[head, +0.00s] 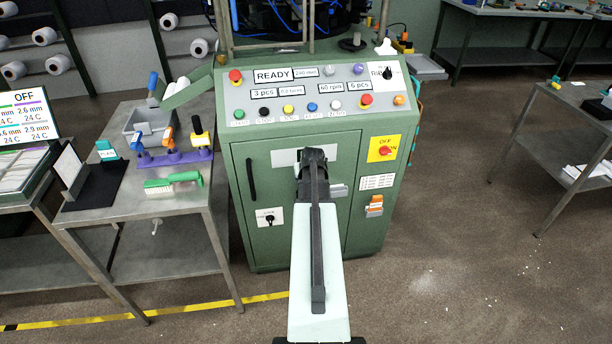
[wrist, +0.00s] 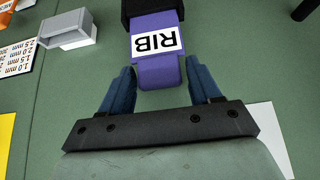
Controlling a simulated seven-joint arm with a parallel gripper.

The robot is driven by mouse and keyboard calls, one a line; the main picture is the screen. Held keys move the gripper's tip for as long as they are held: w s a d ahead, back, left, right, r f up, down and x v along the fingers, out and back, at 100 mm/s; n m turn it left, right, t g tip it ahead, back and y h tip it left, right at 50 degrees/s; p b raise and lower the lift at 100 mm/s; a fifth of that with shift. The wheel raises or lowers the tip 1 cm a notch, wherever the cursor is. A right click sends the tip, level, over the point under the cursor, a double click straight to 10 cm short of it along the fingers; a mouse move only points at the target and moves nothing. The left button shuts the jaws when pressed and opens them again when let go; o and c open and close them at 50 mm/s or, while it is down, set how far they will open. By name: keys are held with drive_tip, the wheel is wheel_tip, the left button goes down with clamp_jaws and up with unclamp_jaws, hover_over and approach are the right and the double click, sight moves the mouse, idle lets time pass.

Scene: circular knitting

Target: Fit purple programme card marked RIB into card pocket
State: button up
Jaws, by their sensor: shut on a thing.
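The purple programme card marked RIB (wrist: 158,72) is between the two blue fingers of my gripper (wrist: 160,78) in the wrist view, its label upside down. Its far end meets a black part (wrist: 152,10) at the top edge; I cannot tell whether that belongs to the card. In the head view my gripper (head: 314,160) is in front of the green machine door and hides the card. A small grey box-like holder (head: 339,190) is on the door just right of my gripper, and also shows in the wrist view (wrist: 66,32). I cannot tell for sure that it is the card pocket.
The machine's control panel (head: 315,92) slopes above the door. A black door handle (head: 250,180) is at left, and a red and yellow switch (head: 384,148) at right. A metal table (head: 150,203) with tools stands close on the left. The floor at right is open.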

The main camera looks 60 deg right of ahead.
drive_tip(key=shift+f, duration=0.45)
drive_tip(key=o, duration=1.1)
drive_tip(key=v, duration=1.4)
drive_tip(key=shift+f, duration=0.1)
